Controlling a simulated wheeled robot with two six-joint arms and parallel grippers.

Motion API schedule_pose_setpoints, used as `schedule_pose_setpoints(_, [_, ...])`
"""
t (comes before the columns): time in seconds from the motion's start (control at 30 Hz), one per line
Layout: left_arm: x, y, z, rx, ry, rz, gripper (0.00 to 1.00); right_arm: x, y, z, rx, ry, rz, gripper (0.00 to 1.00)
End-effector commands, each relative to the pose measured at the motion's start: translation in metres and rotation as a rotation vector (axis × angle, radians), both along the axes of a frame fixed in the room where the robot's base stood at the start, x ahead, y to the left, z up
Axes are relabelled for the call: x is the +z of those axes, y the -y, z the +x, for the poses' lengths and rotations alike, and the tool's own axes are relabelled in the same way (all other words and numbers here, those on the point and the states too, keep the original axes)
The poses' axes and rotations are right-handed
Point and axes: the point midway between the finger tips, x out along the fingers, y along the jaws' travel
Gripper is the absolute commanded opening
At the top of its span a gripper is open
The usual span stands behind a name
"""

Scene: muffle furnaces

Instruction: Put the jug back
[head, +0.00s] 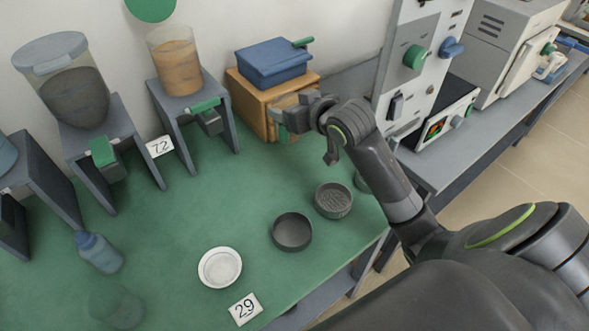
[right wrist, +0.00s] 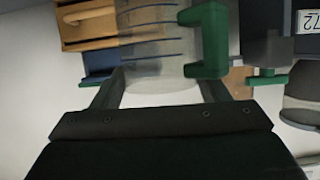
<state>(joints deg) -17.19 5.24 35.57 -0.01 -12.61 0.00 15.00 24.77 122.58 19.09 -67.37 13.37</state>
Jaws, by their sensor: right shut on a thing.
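The jug (right wrist: 150,50) is clear, with blue graduation lines and a green handle (right wrist: 207,40). My right gripper (right wrist: 160,88) is shut on it, with one finger on each side in the right wrist view. In the head view the right gripper (head: 300,115) is at the front of the wooden box (head: 250,105), and the jug (head: 285,101) is mostly hidden by it. I cannot tell whether the jug touches the box or the table. My left gripper is not in view.
A blue container (head: 270,64) sits on the box. Dispensers on grey stands (head: 186,97) are at left. The mat's middle is clear.

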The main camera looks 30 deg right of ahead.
Motion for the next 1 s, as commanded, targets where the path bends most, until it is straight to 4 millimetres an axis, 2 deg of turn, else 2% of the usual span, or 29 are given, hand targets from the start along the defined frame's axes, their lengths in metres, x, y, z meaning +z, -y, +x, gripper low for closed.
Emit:
schedule_pose_setpoints(0.3, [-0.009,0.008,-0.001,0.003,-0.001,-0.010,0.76,-0.052,0.005,0.000,0.003,-0.004,0.005,0.21])
schedule_pose_setpoints(0.53, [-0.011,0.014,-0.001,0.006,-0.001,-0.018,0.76,-0.076,0.006,0.000,0.002,0.000,0.003,0.21])
schedule_pose_setpoints(0.7, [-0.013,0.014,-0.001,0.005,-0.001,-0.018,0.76,-0.101,0.006,0.000,0.002,-0.001,0.003,0.21])
schedule_pose_setpoints(0.8, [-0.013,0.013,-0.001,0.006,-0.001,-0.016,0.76,-0.108,0.005,0.000,0.002,0.001,0.002,0.21])
schedule_pose_setpoints(1.0, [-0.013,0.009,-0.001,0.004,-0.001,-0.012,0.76,-0.109,0.006,0.001,0.003,0.002,0.001,0.21])
